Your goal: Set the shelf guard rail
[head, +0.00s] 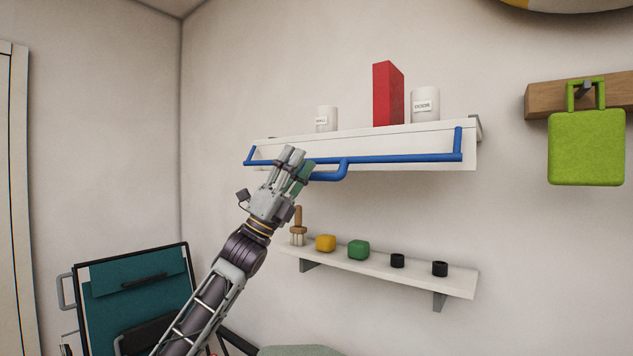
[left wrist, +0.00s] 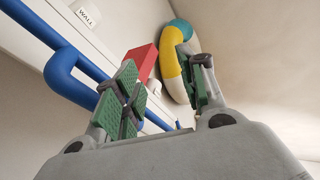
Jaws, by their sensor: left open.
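The blue guard rail (head: 405,158) runs along the front of the white upper shelf (head: 390,138), with a short upright at each end. A bent handle part (head: 343,172) hangs below its bar near the middle. My left gripper (head: 298,165) is open and empty, pointing up in front of the rail, and hides the handle's left end. In the left wrist view the rail (left wrist: 68,78) passes behind the green-padded left finger, and the space between the fingers (left wrist: 166,88) shows no rail. I cannot tell whether finger and rail touch. My right gripper is not in view.
The upper shelf holds two white labelled canisters (head: 327,118) (head: 425,105) and a red box (head: 387,94). A lower shelf (head: 410,278) holds a brush (head: 298,228), yellow and green blocks and black cups. A green bag (head: 587,147) hangs at right. A teal panel (head: 140,285) stands lower left.

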